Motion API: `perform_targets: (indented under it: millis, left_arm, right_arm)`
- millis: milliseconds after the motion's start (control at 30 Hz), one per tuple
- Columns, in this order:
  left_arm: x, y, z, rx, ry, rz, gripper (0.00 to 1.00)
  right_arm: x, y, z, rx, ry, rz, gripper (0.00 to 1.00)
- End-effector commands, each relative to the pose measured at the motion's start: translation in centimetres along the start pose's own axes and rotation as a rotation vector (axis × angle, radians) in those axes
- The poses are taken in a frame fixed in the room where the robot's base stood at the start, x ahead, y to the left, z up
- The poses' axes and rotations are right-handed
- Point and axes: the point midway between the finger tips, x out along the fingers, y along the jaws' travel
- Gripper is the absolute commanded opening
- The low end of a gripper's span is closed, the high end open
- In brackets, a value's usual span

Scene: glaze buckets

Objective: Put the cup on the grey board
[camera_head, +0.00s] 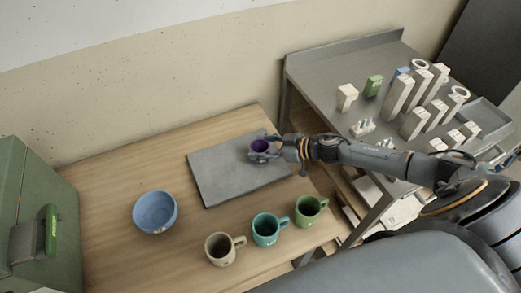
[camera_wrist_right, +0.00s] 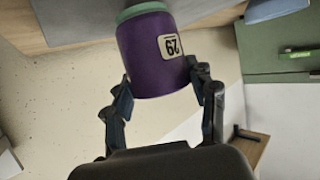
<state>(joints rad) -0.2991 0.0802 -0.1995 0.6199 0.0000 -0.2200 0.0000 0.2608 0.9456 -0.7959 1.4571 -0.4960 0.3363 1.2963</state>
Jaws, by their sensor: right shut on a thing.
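A purple cup (camera_head: 259,146) shows over the back right part of the grey board (camera_head: 220,178), which lies flat on the wooden table. In the right wrist view the purple cup (camera_wrist_right: 150,60) carries a pale label reading 29, and a green band shows at its far end. My right gripper (camera_head: 272,149) is shut on the purple cup, its fingers on either side of the cup body (camera_wrist_right: 160,84). I cannot tell whether the cup touches the board. My left gripper is not in view.
A green cabinet (camera_head: 40,220) is at left. A metal table (camera_head: 345,75) at right holds several blocks.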

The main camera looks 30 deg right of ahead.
Motion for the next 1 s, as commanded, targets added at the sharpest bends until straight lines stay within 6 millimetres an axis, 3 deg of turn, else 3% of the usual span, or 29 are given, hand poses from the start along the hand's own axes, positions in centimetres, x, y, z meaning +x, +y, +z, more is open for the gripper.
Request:
perform_targets:
  millis: [133,500,533,600,1000]
  left_arm:
    - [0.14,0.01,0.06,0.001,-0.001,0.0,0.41]
    - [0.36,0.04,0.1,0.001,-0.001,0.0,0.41]
    - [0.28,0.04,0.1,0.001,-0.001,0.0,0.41]
    - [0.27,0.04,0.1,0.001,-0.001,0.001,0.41]
    - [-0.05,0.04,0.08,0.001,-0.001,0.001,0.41]
  right_arm:
    - [0.51,0.04,1.14,-0.001,0.002,0.001,0.19]
    - [0.68,0.04,1.51,-0.001,0.002,0.001,0.19]
    - [0.63,0.03,1.46,-0.001,0.001,0.001,0.63]
    - [0.62,0.02,1.45,-0.001,0.001,0.001,0.77]
    - [0.39,0.06,0.92,-0.002,0.001,0.001,0.79]
